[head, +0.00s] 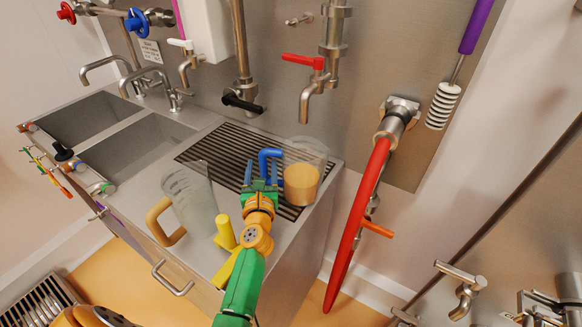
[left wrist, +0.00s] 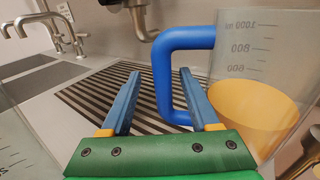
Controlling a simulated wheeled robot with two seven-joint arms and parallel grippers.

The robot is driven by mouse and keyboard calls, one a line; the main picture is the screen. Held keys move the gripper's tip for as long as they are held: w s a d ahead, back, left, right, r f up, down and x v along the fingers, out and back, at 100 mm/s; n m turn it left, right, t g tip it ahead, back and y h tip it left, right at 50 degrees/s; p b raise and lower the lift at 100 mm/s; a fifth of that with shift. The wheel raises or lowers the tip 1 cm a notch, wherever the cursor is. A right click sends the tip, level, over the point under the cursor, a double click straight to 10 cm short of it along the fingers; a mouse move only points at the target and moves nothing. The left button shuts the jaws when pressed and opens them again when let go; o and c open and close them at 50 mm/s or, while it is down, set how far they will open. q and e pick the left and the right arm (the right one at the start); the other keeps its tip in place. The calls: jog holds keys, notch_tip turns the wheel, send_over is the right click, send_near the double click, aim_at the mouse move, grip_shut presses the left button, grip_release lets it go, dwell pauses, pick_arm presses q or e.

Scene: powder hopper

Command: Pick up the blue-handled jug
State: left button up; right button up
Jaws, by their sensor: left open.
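The blue-handled jug (head: 303,182) is clear, holds yellow-orange contents, and stands upright on the slatted drain grid at the counter's right end. Its blue handle (left wrist: 163,75) faces my left gripper. My left gripper (left wrist: 160,75) is open and empty, with its two blue fingers pointing at the handle. In the left wrist view the handle's upright bar shows between the fingertips; I cannot tell whether it is inside the jaws or just beyond them. In the head view the gripper (head: 259,172) is just left of the jug. My right gripper is not in view.
A clear jug with a tan handle (head: 190,198) stands left of my left arm. A red-lever tap (head: 310,88) hangs above the blue-handled jug. A black-lever tap (head: 242,100) is behind the grid (head: 215,150). A red hose (head: 357,222) hangs to the right. Two sinks lie left.

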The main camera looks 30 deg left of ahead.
pick_arm(q)
jog(key=shift+b+x, duration=0.75)
jog(key=shift+x, duration=0.05)
jog(key=shift+d+x, duration=0.2)
jog(key=shift+x, duration=0.85)
jog(key=shift+w+a, duration=0.25)
jog(key=shift+w, duration=0.2)
jog(key=shift+s+r, duration=0.15)
jog(key=shift+s, duration=0.1)
jog(key=c, duration=0.7)
jog(key=shift+d, duration=0.15)
grip_shut()
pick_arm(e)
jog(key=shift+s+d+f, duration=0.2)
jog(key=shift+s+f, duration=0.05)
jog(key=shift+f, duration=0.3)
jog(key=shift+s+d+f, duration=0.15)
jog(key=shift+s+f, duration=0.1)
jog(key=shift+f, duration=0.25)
